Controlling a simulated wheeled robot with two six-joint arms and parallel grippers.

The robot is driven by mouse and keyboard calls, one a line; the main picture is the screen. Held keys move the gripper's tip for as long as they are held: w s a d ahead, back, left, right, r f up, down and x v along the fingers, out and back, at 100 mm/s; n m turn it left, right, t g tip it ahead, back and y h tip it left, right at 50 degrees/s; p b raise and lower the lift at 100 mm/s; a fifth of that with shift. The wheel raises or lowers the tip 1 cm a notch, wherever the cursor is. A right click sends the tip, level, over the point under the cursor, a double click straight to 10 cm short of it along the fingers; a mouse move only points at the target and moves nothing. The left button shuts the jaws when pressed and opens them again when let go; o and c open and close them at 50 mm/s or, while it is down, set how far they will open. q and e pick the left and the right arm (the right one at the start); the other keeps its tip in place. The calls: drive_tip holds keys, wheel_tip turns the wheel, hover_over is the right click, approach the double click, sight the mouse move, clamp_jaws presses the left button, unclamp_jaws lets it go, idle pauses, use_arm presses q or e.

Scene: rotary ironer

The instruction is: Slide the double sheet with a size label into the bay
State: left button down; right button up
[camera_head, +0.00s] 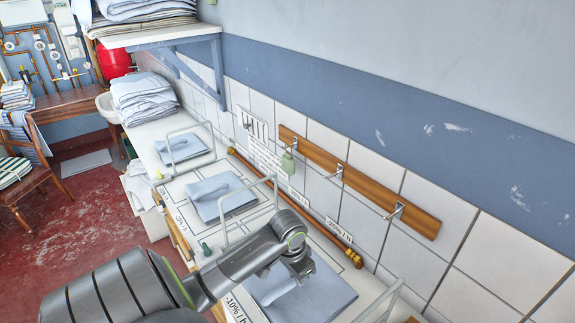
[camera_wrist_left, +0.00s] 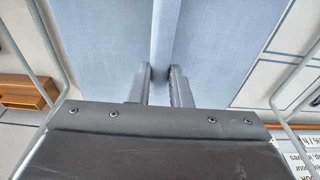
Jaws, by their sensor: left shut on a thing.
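A folded pale blue sheet (camera_head: 325,297) lies at the near end of the white counter, under my left gripper (camera_head: 299,272). In the left wrist view the same sheet (camera_wrist_left: 100,40) spreads to both sides of a raised ridge. My left gripper (camera_wrist_left: 160,78) is shut on that ridge, between its two fingers. I cannot make out a size label on this sheet. Two more folded sheets, a middle one (camera_head: 222,196) and a far one (camera_head: 184,148), lie in outlined bays with wire hoops. My right gripper is not in view.
Wire hoops (camera_head: 277,190) stand up from the counter between the bays. A wooden rail with metal hooks (camera_head: 350,178) is on the tiled wall, with a wooden rod (camera_head: 290,205) below it. Stacked linen (camera_head: 143,98) stands at the far end.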

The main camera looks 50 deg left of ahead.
use_arm(q)
drive_tip(key=shift+w+d, duration=0.1)
drive_tip(key=shift+w, duration=0.85)
drive_tip(key=shift+w+f+b, duration=0.35)
drive_tip(key=shift+f+b, duration=0.2)
drive_tip(key=shift+f, duration=0.35)
drive_tip(key=shift+w+f+b, duration=0.3)
drive_tip(key=shift+f+b, duration=0.25)
drive_tip(key=shift+f, duration=0.3)
drive_tip(key=shift+w+f+b, duration=0.35)
drive_tip(key=shift+f+b, duration=0.2)
drive_tip(key=shift+f, duration=0.35)
drive_tip(key=shift+f, duration=0.25)
drive_tip(key=c, duration=1.3)
unclamp_jaws()
drive_tip(key=shift+o, duration=0.2)
